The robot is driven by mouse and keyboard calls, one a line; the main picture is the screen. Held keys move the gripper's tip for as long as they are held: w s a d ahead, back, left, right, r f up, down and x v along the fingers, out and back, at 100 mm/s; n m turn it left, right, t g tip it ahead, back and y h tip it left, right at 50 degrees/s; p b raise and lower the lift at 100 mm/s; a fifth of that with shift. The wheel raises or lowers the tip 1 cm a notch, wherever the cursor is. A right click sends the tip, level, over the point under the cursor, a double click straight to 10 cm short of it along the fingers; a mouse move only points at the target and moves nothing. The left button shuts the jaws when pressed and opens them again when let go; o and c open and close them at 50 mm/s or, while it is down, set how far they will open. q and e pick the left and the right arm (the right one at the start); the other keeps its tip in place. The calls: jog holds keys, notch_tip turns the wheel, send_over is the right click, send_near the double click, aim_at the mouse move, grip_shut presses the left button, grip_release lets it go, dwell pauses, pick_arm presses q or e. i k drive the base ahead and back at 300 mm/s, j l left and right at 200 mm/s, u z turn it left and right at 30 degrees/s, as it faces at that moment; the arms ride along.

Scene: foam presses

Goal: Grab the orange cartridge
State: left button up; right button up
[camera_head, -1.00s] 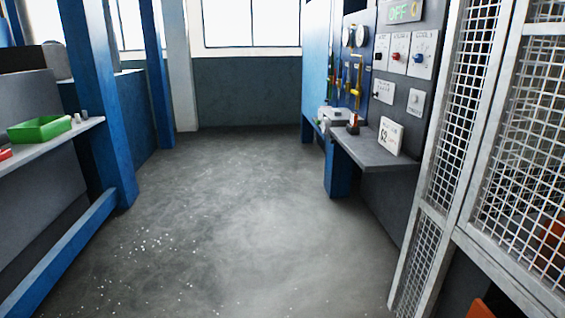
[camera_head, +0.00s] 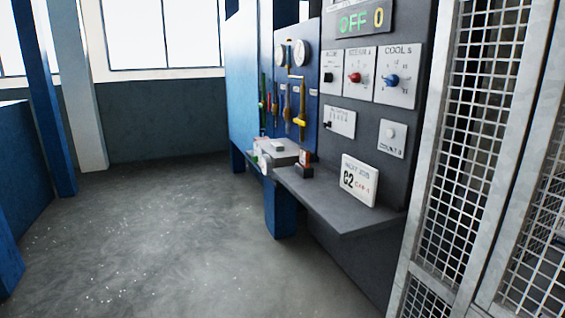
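A small upright item with orange-red on it (camera_head: 304,158) stands in a dark base on the grey shelf below the control panel. It is too small for me to tell whether it is the orange cartridge. No other orange object shows clearly. Neither of my grippers is in view.
The grey shelf (camera_head: 325,205) juts out from the control panel (camera_head: 357,145). A white card (camera_head: 359,181) and a grey device (camera_head: 276,152) stand along it. A mesh cage (camera_head: 470,150) closes off the right side. Open floor (camera_head: 150,240) lies to the left and ahead.

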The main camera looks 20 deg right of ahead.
aim_at(305, 154)
jog(key=i+j+z, duration=0.1)
jog(key=i+z, duration=0.3)
jog(key=i+j+z, duration=0.35)
jog(key=i, duration=0.15)
jog(key=i+j+z, duration=0.25)
jog(key=i+z, duration=0.15)
